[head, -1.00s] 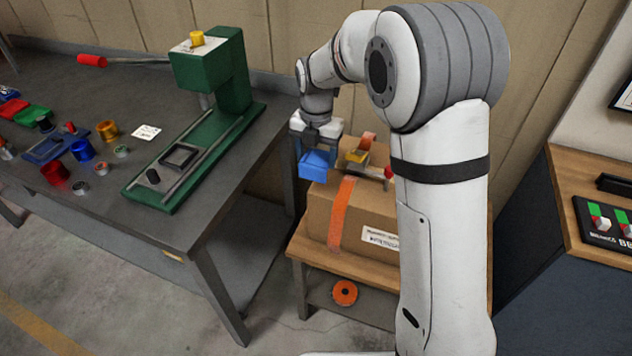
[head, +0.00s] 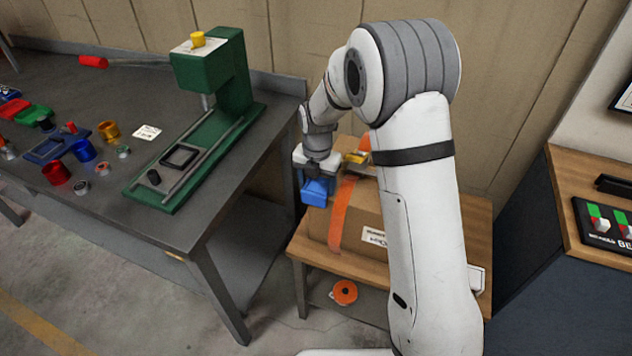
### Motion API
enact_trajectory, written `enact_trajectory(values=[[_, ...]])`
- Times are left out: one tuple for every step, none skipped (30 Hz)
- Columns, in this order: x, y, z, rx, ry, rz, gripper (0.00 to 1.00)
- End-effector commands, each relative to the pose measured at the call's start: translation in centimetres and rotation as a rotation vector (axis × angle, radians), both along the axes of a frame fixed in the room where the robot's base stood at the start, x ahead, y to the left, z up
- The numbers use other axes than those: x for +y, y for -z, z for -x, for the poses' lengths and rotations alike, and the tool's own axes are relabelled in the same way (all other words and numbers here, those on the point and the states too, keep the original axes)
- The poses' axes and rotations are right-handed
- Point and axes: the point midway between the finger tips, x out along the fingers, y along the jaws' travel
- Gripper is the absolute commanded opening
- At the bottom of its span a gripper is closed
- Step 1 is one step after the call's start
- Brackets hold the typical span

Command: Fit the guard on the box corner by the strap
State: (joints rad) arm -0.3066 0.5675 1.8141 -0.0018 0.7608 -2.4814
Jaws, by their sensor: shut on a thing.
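My gripper (head: 316,173) is shut on the blue corner guard (head: 316,192). The guard is at the upper left corner of the cardboard box (head: 372,212), left of the strap. Whether it touches the box I cannot tell. The orange strap (head: 341,215) runs over the box top and down its front face. A yellow buckle (head: 357,158) sits on the strap at the top, partly behind my arm. The right part of the box is hidden by my arm.
The box stands on a wooden stand (head: 310,252) with an orange tape roll (head: 344,292) on its lower shelf. A grey workbench (head: 225,190) with a green press (head: 215,75) is at the left. A wooden-topped cabinet (head: 580,180) is at the right.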

Motion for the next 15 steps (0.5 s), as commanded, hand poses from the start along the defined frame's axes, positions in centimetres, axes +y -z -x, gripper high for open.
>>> enact_trajectory(values=[[0.02, 0.08, 0.0, 0.0, 0.0, 0.0, 0.4], [0.02, 0.19, 0.0, 0.0, 0.0, 0.0, 0.4], [0.03, 0.35, 0.0, 0.0, 0.0, 0.0, 0.4], [0.03, 0.46, 0.0, 0.0, -0.001, 0.0, 0.4], [0.04, 0.3, 0.0, 0.0, -0.001, 0.0, 0.67], [0.04, 0.27, 0.0, 0.0, -0.001, 0.0, 0.7], [0.04, 0.27, 0.0, 0.0, -0.001, 0.0, 0.72], [0.04, 0.27, 0.0, 0.0, -0.001, 0.0, 0.75], [0.04, 0.27, 0.0, 0.0, -0.001, 0.0, 0.78], [0.06, 0.27, 0.01, 0.0, -0.001, 0.0, 0.81], [0.06, 0.27, 0.01, 0.0, -0.001, 0.0, 0.83], [0.06, 0.27, 0.01, 0.0, -0.001, 0.0, 0.86], [0.06, 0.26, 0.01, 0.0, -0.001, 0.0, 0.86], [0.07, 0.26, 0.02, 0.0, -0.001, 0.0, 0.86], [0.07, 0.26, 0.02, 0.0, -0.001, 0.0, 0.86]])
